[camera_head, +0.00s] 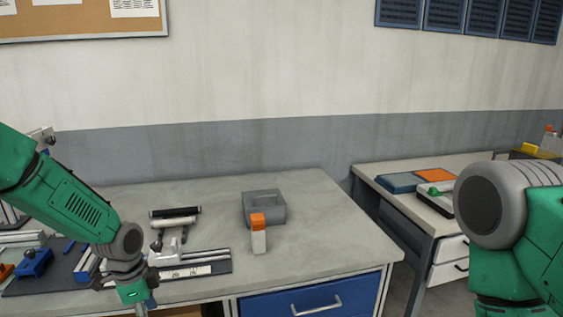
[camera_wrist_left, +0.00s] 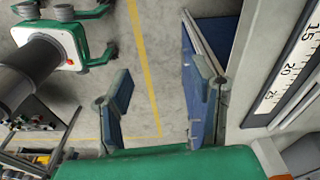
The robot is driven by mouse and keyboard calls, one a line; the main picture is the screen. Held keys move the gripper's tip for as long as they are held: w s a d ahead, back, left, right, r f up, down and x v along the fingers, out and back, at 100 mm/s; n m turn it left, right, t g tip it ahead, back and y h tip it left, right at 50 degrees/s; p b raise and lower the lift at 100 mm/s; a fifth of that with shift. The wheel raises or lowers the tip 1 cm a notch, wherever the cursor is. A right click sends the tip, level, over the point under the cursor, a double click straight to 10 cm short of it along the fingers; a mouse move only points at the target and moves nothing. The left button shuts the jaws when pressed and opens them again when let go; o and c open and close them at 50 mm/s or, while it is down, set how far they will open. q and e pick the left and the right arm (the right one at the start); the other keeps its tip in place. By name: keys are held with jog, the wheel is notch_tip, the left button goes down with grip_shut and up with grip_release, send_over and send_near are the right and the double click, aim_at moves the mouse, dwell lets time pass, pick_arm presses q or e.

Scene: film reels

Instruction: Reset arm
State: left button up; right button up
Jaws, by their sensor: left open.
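My left arm comes in from the left in the head view, and its gripper (camera_head: 142,306) points down at the front of the workbench (camera_head: 330,205), partly cut off by the lower edge. In the left wrist view the two fingers of my left gripper (camera_wrist_left: 162,88) stand apart with nothing between them; floor shows through the gap. My right arm (camera_head: 515,235) is raised at the right of the head view. Its gripper is out of view.
A grey case (camera_head: 264,205), an orange-capped white bottle (camera_head: 259,238), and black and white rollers (camera_head: 175,212) stand on the bench. A ruled device (camera_head: 195,271) lies near my left gripper. A side desk (camera_head: 400,180) stands at right. The bench's right part is clear.

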pick_arm(q)
jog(key=s+d+f+n+b, duration=0.2)
jog(key=s+f+n, duration=0.2)
jog(key=s+f, duration=0.5)
jog(key=s+d+f+n+b, duration=0.3)
jog(key=s+f, duration=0.5)
jog(key=s, duration=0.2)
jog(key=s+a+f+n+b, duration=0.1)
jog(key=s+n, duration=0.2)
jog(key=s, duration=0.4)
jog(key=s+a+f+n+y+b, duration=0.1)
jog(key=s+a+n, duration=0.1)
jog(key=s, duration=0.5)
jog(key=shift+f+n, duration=0.3)
jog(key=shift+n, duration=0.4)
jog(key=shift+a, duration=0.1)
